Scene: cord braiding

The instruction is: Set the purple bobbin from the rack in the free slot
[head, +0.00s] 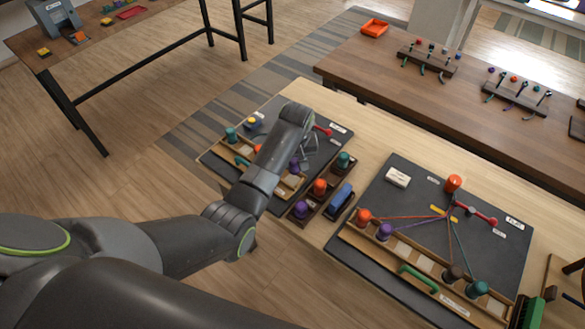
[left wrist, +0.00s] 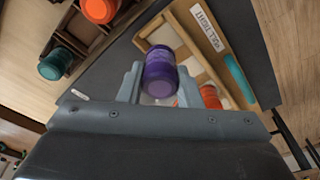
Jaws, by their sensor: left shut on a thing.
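My left gripper (head: 301,158) is shut on a purple bobbin (left wrist: 160,72), which sits between its fingers in the left wrist view. In the head view this bobbin (head: 294,164) is over the left board (head: 329,146), by the wooden rail (left wrist: 190,27). I cannot tell whether it touches the rail. An orange bobbin (left wrist: 211,98) stands on the rail beside it, partly hidden by the gripper. The dark rack (head: 313,212) to the right holds another purple bobbin (head: 300,209), an orange one (head: 320,187) and a teal one (head: 343,160). My right gripper is not in view.
A blue brush (head: 340,197) lies beside the rack. A second board (head: 400,265) at the right carries bobbins with cords running to a centre. A teal handle (left wrist: 238,80) is on the left rail. A brown table (head: 470,105) with small stands is behind.

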